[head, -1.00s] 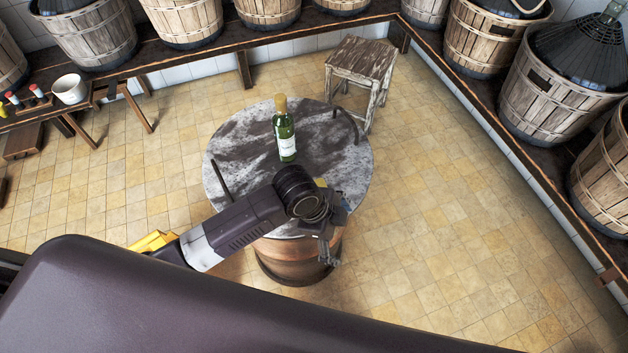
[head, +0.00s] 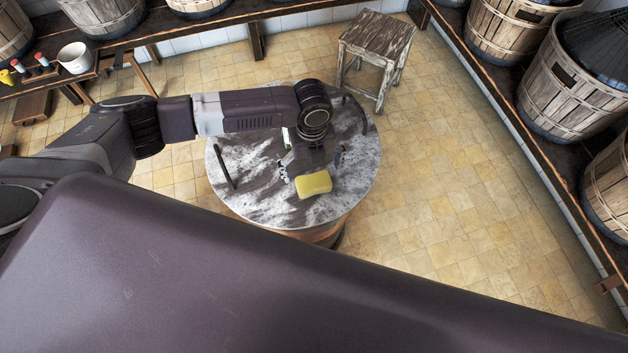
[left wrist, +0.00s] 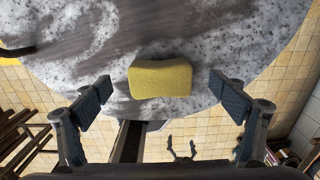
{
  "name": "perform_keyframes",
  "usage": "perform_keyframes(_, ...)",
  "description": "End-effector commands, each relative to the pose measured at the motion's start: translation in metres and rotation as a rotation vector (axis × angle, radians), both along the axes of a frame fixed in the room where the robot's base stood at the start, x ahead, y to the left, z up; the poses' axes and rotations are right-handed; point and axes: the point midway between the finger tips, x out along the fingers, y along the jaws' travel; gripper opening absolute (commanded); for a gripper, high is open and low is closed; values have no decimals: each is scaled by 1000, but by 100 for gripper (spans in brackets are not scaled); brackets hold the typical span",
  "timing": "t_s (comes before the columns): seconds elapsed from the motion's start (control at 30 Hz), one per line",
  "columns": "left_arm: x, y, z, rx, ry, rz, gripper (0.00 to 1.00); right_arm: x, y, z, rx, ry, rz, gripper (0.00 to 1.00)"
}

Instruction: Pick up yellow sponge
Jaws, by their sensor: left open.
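The yellow sponge (head: 313,184) lies on the round grey stone-topped table (head: 258,192), near its front edge. In the left wrist view the sponge (left wrist: 160,78) sits centred between and a little beyond the open fingers of my left gripper (left wrist: 162,92), apart from both. In the head view my left gripper (head: 310,160) is over the table, just behind the sponge, empty.
A dark curved strip (head: 222,166) lies on the table's left side. A wooden stool (head: 376,48) stands behind the table. Baskets line the shelves at the back and right. Tiled floor is free right of the table.

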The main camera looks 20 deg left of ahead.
Motion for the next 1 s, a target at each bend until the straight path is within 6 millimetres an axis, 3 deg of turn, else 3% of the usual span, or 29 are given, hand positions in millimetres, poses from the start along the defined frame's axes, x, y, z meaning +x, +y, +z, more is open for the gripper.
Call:
perform_keyframes(0.1,-1,1,-15,2,4,1,89,0,-1,11,-1,0,1,86)
perform_keyframes(0.3,-1,1,-37,0,2,1,89,1,-4,13,-5,-1,2,86)
perform_keyframes(0.57,0,1,-39,-1,0,0,89,4,-8,13,-8,-5,1,86)
perform_keyframes(0.9,0,1,-39,-1,-1,1,52,5,-8,13,-9,-7,1,86)
perform_keyframes(1.0,0,1,-39,-1,-1,1,49,6,-7,13,-9,-8,0,86)
